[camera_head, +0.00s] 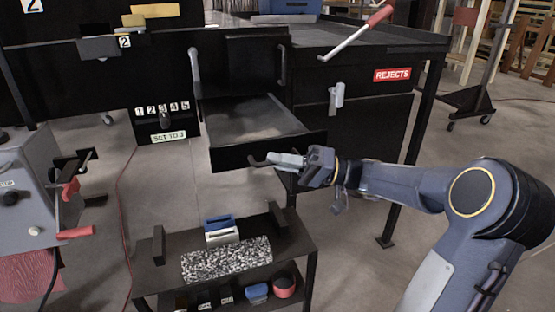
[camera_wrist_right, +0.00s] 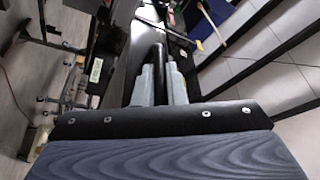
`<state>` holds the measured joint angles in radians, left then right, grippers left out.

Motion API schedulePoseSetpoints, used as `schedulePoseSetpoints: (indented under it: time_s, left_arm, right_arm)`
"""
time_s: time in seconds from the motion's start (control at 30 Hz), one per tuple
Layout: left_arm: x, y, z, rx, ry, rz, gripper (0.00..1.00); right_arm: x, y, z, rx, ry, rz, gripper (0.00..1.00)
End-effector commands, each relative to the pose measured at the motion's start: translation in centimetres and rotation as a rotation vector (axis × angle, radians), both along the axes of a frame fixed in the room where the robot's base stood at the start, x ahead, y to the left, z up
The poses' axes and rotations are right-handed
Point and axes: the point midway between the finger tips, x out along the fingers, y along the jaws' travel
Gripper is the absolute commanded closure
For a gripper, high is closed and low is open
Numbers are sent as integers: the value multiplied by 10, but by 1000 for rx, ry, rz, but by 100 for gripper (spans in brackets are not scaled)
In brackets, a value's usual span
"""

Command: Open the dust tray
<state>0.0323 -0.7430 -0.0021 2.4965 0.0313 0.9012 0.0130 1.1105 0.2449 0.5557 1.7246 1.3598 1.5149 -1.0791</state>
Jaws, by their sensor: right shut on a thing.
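The dust tray (camera_head: 250,119) is a black drawer with a grey inside, and it stands pulled out from the black machine in the head view. Its dark bar handle (camera_head: 256,162) is on the front panel. My right gripper (camera_head: 282,160) is at this handle, shut on it. In the right wrist view, the two grey fingers of the gripper (camera_wrist_right: 161,86) sit on either side of a dark bar. The fingers cover part of the handle. My left gripper is not in view.
A grey control box (camera_head: 25,195) with red levers stands at left. The REJECTS panel (camera_head: 391,75) is at right.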

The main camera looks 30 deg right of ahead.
Motion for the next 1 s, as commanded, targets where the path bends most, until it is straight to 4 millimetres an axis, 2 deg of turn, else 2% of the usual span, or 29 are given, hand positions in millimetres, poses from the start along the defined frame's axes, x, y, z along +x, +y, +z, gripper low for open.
schedulePoseSetpoints:
  time_s: [0.53,0.57,0.7,1.0]
  left_arm:
    - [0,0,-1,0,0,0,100]
    - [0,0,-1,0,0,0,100]
    - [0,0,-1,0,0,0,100]
    - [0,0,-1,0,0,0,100]
  right_arm:
    - [-5,1,-1,-2,2,2,100]
    - [-5,1,-1,-2,2,2,87]
    - [-5,1,0,-2,1,1,68]
    - [-5,0,0,-1,1,0,67]
